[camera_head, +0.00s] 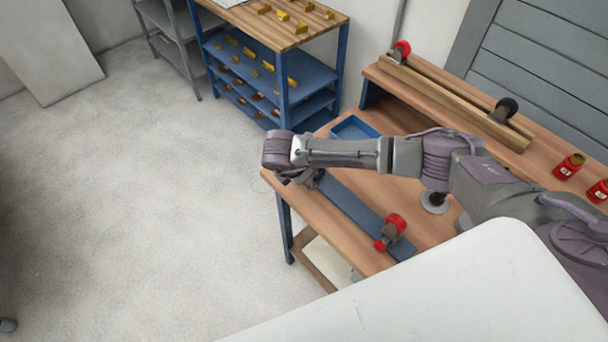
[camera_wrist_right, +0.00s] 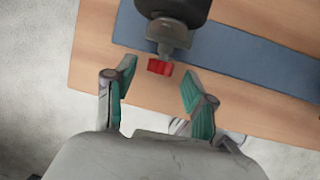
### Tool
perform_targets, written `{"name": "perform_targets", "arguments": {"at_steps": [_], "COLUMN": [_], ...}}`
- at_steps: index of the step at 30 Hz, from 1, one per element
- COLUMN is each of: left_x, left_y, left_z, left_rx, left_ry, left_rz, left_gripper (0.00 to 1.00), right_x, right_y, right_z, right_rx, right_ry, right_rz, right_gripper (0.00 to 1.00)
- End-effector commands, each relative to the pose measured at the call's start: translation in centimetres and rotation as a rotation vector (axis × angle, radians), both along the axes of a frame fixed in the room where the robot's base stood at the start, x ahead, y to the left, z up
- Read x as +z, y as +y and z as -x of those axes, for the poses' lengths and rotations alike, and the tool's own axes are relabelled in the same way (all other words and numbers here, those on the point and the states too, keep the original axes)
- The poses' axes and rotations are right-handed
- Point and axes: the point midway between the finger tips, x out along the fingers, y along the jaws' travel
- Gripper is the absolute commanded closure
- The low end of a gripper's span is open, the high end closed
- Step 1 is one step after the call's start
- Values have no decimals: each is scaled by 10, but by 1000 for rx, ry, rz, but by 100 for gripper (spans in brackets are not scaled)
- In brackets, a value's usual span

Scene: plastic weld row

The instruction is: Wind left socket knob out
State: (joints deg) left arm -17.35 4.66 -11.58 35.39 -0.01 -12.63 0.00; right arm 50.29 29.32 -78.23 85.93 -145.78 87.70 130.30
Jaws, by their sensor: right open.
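A fixture in the right wrist view has a dark upper part (camera_wrist_right: 172,8), a grey body (camera_wrist_right: 168,38) and a small red knob (camera_wrist_right: 160,67) on its near side. It stands at a blue-grey strip (camera_wrist_right: 230,50). My right gripper (camera_wrist_right: 158,82) is open, its green-padded fingers either side of and just short of the red knob, not visibly touching it. In the head view my right arm covers this fixture at the strip's left end. Another fixture with red knobs (camera_head: 392,228) sits near the strip's right end. My left gripper is not in view.
A blue tray (camera_head: 352,128) lies behind my arm on the wooden bench (camera_head: 295,212). Blue shelving (camera_head: 315,80) stands behind.

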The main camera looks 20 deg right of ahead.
Motion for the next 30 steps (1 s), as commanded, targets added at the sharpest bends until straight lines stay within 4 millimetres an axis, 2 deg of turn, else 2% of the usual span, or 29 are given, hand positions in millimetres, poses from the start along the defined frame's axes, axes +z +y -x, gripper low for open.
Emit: {"name": "perform_targets", "arguments": {"at_steps": [6,14,23,24,30], "left_x": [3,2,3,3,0], "left_y": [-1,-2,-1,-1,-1], "left_z": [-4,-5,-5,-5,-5], "left_rx": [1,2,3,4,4], "left_ry": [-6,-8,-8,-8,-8], "left_rz": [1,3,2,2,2], "left_gripper": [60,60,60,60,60], "right_x": [-13,-13,-13,-13,-14], "right_y": [-5,-4,-4,-4,-4], "right_z": [-2,-3,-3,-3,-3], "right_rx": [1,1,1,1,1], "right_ry": [1,2,1,1,12], "right_rz": [1,0,-1,-1,3], "right_gripper": [45,47,97,100,100]}}
